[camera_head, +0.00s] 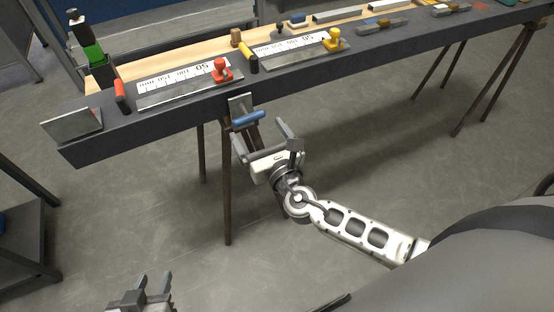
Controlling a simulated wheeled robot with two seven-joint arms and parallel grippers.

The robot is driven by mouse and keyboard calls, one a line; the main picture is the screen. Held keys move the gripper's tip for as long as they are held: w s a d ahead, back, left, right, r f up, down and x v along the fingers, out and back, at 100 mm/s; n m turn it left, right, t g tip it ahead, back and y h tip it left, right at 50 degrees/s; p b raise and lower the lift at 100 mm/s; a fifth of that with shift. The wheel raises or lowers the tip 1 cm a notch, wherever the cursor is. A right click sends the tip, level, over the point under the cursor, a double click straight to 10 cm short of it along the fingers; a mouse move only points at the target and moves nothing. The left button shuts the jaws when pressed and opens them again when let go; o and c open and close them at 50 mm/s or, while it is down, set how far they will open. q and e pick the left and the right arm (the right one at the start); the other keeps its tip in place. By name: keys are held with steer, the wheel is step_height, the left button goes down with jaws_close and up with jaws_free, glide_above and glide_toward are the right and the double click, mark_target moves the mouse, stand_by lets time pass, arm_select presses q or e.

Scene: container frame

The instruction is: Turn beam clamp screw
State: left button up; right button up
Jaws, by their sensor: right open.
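A grey beam clamp (238,102) hangs on the front edge of the dark beam (180,123). Its screw has a blue handle (249,121) that lies roughly level below the clamp plate. My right gripper (259,138) is open just below and in front of the blue handle, with its fingers pointing up toward the beam. No contact with the handle can be made out. My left gripper (153,283) is low at the bottom left, far from the clamp, with its fingers apart and nothing visible between them; its lower part is cut off by the picture edge.
Scales with a red clamp (221,70) and a yellow clamp (334,40) lie on the beam top. Thin brown trestle legs (214,190) stand under the beam. A dark stand (28,250) is at the left. The floor between is clear.

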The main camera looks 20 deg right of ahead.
steer(key=s+b, duration=0.1)
steer(key=s, duration=0.9)
steer(key=shift+d, duration=0.2)
steer(key=shift+f, duration=0.1)
